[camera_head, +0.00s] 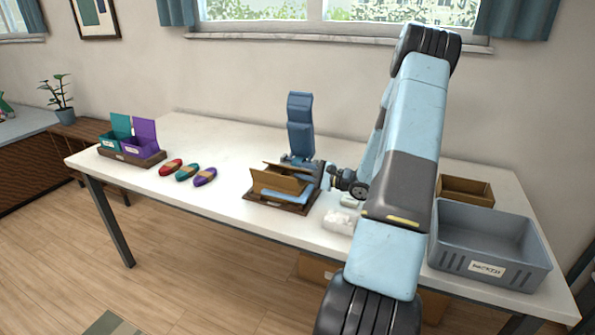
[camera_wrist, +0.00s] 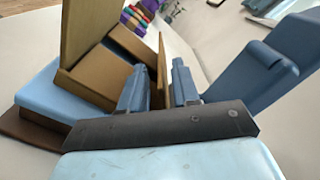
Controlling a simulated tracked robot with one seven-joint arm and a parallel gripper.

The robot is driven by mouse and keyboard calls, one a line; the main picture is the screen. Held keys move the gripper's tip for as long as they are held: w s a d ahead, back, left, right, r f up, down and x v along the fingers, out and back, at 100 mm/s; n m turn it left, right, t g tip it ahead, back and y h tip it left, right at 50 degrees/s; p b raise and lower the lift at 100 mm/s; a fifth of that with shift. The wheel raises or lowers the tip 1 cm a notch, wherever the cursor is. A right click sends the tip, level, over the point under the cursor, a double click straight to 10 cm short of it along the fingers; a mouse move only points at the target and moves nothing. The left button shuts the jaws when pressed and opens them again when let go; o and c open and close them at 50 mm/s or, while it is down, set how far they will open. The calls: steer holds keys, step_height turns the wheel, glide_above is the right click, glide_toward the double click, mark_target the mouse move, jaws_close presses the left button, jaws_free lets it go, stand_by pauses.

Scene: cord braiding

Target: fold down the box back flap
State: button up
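The brown cardboard box (camera_head: 278,180) stands on a dark base near the middle of the table, with flaps standing up. In the wrist view the box (camera_wrist: 105,75) shows a tall flap (camera_wrist: 88,30) at the left and a narrower upright flap (camera_wrist: 162,68) at the right. My gripper (camera_wrist: 160,88) has its two blue fingers apart, one on each side of the narrower flap, with small gaps showing. In the head view my gripper is at the box's right side, largely hidden by my wrist. I cannot tell for sure which flap is the back one.
A blue upright device (camera_head: 300,125) stands close behind the box. Several coloured cord bundles (camera_head: 187,173) and a teal and purple bin set (camera_head: 132,145) are left. A grey crate (camera_head: 488,250), a small brown tray (camera_head: 466,190) and white items (camera_head: 340,220) are right.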

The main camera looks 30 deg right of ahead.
steer(key=shift+x, duration=1.2)
jaws_close()
